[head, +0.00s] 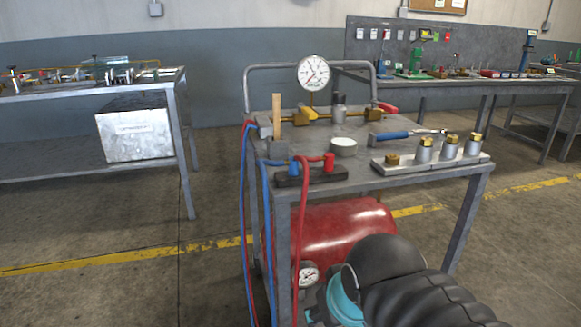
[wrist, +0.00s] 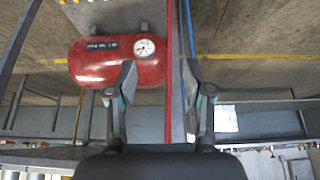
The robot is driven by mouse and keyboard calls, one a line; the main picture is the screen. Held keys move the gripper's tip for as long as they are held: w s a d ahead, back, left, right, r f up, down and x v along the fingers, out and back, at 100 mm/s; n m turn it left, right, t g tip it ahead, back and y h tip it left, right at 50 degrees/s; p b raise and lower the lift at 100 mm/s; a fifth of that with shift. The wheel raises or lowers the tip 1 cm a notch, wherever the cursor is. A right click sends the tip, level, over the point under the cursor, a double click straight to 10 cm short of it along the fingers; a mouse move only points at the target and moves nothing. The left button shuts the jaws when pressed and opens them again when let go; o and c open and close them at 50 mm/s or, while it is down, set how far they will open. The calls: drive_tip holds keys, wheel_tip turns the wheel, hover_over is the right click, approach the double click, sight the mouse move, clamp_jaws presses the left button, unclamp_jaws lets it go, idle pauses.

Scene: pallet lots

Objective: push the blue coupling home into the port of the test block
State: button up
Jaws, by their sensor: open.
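The blue coupling (head: 293,168) is on the end of a blue hose, at the left end of a dark block (head: 311,177) near the cart's front edge. This dark block appears to be the test block; its port cannot be made out, nor how deep the coupling sits. A red coupling (head: 328,162) stands on the block's right half. My gripper (wrist: 158,78) is open and empty in the wrist view, with red and blue hoses beyond its fingers. In the head view my wrist is low in front of the cart, below and right of the block, with the fingertips hidden.
The cart top (head: 360,178) holds a white cup (head: 343,147), a blue-handled wrench (head: 390,135) and a plate of fittings (head: 430,158). A brass manifold with a gauge (head: 313,73) stands behind. Hoses (head: 301,240) hang down the front. A red tank (head: 335,232) lies underneath.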

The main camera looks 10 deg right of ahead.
drive_tip(key=w+r+n+g+p, duration=0.1)
drive_tip(key=w+r+n, duration=0.4)
drive_tip(key=r, duration=0.4)
drive_tip(key=w+r+n+g+p, duration=0.1)
drive_tip(key=w+r+n, duration=0.2)
drive_tip(key=w+r, duration=0.4)
wheel_tip(320, 180, up, 14)
drive_tip(key=f+n+g+p, duration=0.1)
drive_tip(key=n+g+p, duration=0.15)
drive_tip(key=n, duration=0.85)
hover_over(294, 158)
drive_tip(key=shift+w+d+r+n+g, duration=0.15)
drive_tip(key=shift+w+r+n+g, duration=0.15)
drive_tip(key=shift+r+n+g, duration=0.3)
drive_tip(key=shift+f+b, duration=0.3)
drive_tip(key=shift+f, duration=3.95)
drive_tip(key=shift+f, duration=0.1)
drive_tip(key=shift+s+a+f+b, duration=0.1)
drive_tip(key=shift+f+b, duration=0.1)
drive_tip(key=shift+f, duration=0.65)
drive_tip(key=shift+s+a+f+b, duration=0.1)
drive_tip(key=shift+s+f+b, duration=0.1)
drive_tip(key=shift+f, duration=0.6)
drive_tip(key=shift+s+f+b, duration=0.1)
drive_tip(key=shift+f+b, duration=0.1)
drive_tip(key=shift+f, duration=0.65)
